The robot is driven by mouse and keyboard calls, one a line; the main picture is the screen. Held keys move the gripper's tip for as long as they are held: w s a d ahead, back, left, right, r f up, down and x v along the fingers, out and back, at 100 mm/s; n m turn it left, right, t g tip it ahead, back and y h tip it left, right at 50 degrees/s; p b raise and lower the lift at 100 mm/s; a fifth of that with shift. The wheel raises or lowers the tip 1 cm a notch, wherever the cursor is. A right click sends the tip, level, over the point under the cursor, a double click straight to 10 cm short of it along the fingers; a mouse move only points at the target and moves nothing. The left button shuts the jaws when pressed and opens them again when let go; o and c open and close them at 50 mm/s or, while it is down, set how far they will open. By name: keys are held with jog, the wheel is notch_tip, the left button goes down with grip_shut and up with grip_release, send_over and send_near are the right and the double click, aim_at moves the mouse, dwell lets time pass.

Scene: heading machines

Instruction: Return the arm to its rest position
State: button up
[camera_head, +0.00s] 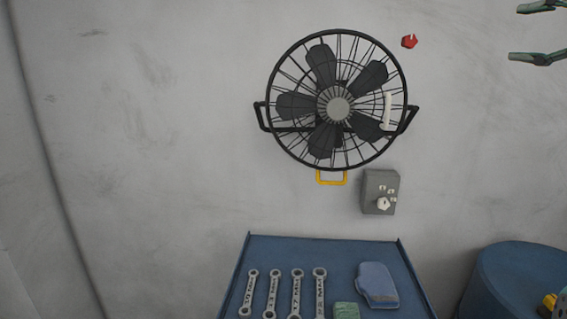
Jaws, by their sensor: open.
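My gripper (514,32) shows at the top right edge. Its two green fingers point left, spread well apart, with only the bare wall seen between them. It is open and holds nothing. It is right of the black wall fan (337,108) and clear of it in the picture. The rest of my arm is out of view.
A red part (409,41) is near the fan's upper right. A yellow handle (331,178) and a grey control box (380,192) are below the fan. A blue tray (320,248) holds several wrenches. A blue drum (520,275) stands right. The left wall is bare.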

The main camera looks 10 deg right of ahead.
jog(key=w+a+f+m, duration=0.1)
jog(key=w+f+m, duration=0.35)
jog(key=f, duration=0.85)
jog(key=w+f+m, duration=0.4)
jog(key=w+f, duration=0.1)
jog(key=f, duration=0.9)
jog(key=s+a+f+m+h, duration=0.25)
jog(key=a+f, duration=0.25)
jog(key=f, duration=0.8)
jog(key=s+a+f+m+h, duration=0.1)
jog(key=a+f+m, duration=0.3)
jog(key=f, duration=0.8)
jog(key=s+a+f+m+g, duration=0.1)
jog(key=s+a+f+m, duration=0.1)
jog(key=s+a+f, duration=0.6)
jog(key=s+a+f+m+g, duration=0.15)
jog(key=s+a+f, duration=0.25)
jog(key=s+f, duration=0.65)
jog(key=s+a+r+y, duration=0.1)
jog(key=s+a, duration=0.2)
jog(key=s, duration=1)
jog(key=s+a+r, duration=0.1)
jog(key=s+a, duration=0.2)
jog(key=s, duration=0.9)
jog(key=shift+s+r+m+g+y, duration=0.3)
jog(key=shift+s+m+g+y, duration=0.05)
jog(key=shift+m, duration=0.1)
